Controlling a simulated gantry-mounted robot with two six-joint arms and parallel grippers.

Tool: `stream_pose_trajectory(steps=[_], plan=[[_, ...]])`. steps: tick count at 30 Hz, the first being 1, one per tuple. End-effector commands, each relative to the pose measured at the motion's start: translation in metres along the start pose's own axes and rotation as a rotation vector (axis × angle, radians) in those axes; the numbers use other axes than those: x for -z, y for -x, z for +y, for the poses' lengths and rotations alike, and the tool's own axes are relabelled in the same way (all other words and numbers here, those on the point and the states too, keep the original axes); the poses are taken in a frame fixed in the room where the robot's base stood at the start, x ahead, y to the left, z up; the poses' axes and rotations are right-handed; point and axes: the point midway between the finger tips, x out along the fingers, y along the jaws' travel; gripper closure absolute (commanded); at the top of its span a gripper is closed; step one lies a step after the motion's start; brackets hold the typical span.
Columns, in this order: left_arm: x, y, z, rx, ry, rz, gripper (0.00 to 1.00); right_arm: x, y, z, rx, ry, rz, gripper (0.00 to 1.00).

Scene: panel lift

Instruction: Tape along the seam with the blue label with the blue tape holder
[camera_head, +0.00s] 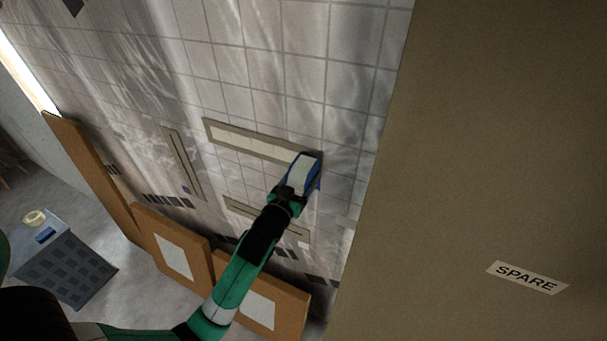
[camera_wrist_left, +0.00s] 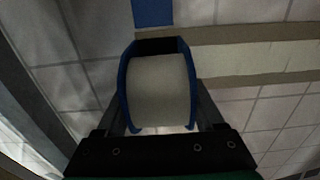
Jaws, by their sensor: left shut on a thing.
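My left gripper (camera_head: 290,192) is shut on the blue tape holder (camera_head: 316,178), which carries a wide cream roll. In the left wrist view the holder (camera_wrist_left: 123,95) fills the middle, with its roll facing the camera. The holder is at the right end of the upper long strip (camera_head: 213,128) on the tiled wall. A pale band runs along this strip; I cannot tell whether it is laid tape. A blue square, seemingly the blue label (camera_wrist_left: 152,12), shows just above the holder in the wrist view. Contact between roll and wall is hidden. My right gripper is out of view.
A slanted strip (camera_head: 180,155) with a small purple-blue mark and a lower strip (camera_head: 238,208) are also on the wall. Orange-brown boards lean below. A grey stand (camera_head: 65,270) bears a yellow roll (camera_head: 34,217). A large brown panel marked SPARE (camera_head: 470,150) fills the right.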

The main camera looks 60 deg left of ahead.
Motion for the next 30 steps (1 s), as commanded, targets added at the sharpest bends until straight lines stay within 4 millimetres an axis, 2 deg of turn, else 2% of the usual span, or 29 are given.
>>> stream_pose_trajectory(steps=[12, 25, 30], plan=[[0.001, 0.048, 0.000, -0.001, -0.001, 0.001, 0.82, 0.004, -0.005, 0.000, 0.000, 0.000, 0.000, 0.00], [0.001, 0.057, 0.000, -0.001, 0.000, 0.002, 0.82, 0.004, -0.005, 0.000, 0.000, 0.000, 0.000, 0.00], [0.001, 0.073, 0.000, -0.001, -0.001, 0.002, 0.82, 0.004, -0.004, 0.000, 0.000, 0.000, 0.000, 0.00]])
